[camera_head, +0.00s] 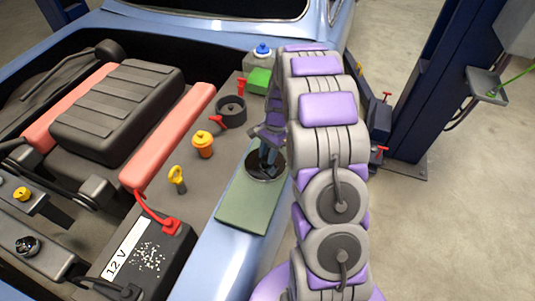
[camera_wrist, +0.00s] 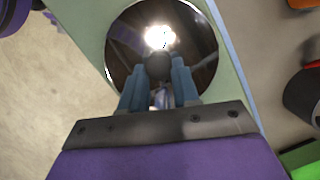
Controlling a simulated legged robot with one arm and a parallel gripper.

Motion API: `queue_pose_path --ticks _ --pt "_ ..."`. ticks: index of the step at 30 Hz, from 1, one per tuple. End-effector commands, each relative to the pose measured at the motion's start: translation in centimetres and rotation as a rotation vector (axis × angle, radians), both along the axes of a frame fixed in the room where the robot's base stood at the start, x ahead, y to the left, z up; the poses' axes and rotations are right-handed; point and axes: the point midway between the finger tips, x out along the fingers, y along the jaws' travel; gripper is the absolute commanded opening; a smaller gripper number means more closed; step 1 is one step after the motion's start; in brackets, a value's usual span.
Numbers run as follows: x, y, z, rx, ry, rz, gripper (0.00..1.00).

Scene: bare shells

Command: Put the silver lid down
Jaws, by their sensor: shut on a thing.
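The round, mirror-like silver lid (camera_head: 258,173) is at the far end of a green mat (camera_head: 245,210) on the car's blue fender. In the wrist view the lid (camera_wrist: 199,38) fills the upper middle, with the mat (camera_wrist: 85,25) around it. My gripper (camera_head: 268,152) is above the lid. In the wrist view my gripper's two blue fingers (camera_wrist: 159,75) are shut on the lid's dark round knob (camera_wrist: 158,65). The lid looks level and very close to the mat; I cannot tell whether it touches.
In the open engine bay, left of the mat, are a yellow dipstick handle (camera_head: 178,177), an orange cap (camera_head: 203,143), a dark round reservoir (camera_head: 231,109) and a 12 V battery (camera_head: 150,255). The near part of the mat is clear. A blue post (camera_head: 430,90) stands at right.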

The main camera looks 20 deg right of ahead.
Motion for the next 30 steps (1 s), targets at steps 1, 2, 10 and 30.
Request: queue_pose_path --ticks 1,2,10,30 --pt "0.0 0.0 0.0 0.000 0.000 0.000 0.00" --pt "0.0 0.0 0.0 0.000 0.000 0.000 0.00" --pt "0.0 0.0 -0.1 0.001 0.001 0.000 0.50" --pt "0.5 -1.2 4.9 0.000 -0.001 0.001 0.56"
